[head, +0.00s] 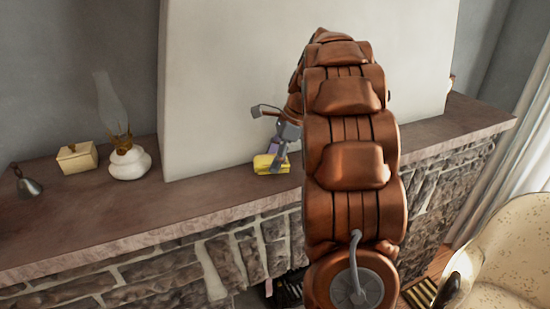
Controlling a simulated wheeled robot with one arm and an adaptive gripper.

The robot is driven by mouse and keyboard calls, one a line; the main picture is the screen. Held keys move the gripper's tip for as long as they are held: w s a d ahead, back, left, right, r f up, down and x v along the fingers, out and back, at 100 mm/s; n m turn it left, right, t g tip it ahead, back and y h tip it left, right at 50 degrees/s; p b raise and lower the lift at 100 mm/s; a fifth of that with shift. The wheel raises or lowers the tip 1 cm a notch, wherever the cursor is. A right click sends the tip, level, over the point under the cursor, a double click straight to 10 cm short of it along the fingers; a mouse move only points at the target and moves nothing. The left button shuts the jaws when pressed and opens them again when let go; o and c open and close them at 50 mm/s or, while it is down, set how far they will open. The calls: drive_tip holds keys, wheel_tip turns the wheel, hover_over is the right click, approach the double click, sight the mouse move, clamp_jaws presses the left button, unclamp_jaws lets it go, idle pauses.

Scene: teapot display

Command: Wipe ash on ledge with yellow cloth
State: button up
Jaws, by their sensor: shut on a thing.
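The yellow cloth (264,164) is a small folded bundle on the brown ledge (215,196), close to the pale chimney wall. My gripper (281,160) points down and is shut on the cloth at its right side. The cloth appears to touch the ledge top, or nearly so. I cannot make out any ash on the part of the ledge that shows. My copper-coloured arm hides the ledge to the right of the cloth.
An oil lamp with a glass chimney (127,162), a cream box (77,158) and a small metal bell-like object (28,185) stand on the ledge at left. The pale chimney wall (230,80) rises behind. A speckled armchair (505,250) is at lower right. The ledge between lamp and cloth is clear.

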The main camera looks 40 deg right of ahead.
drive_tip(key=shift+r, duration=3)
drive_tip(key=shift+w+r, duration=0.1)
drive_tip(key=shift+r, duration=1.35)
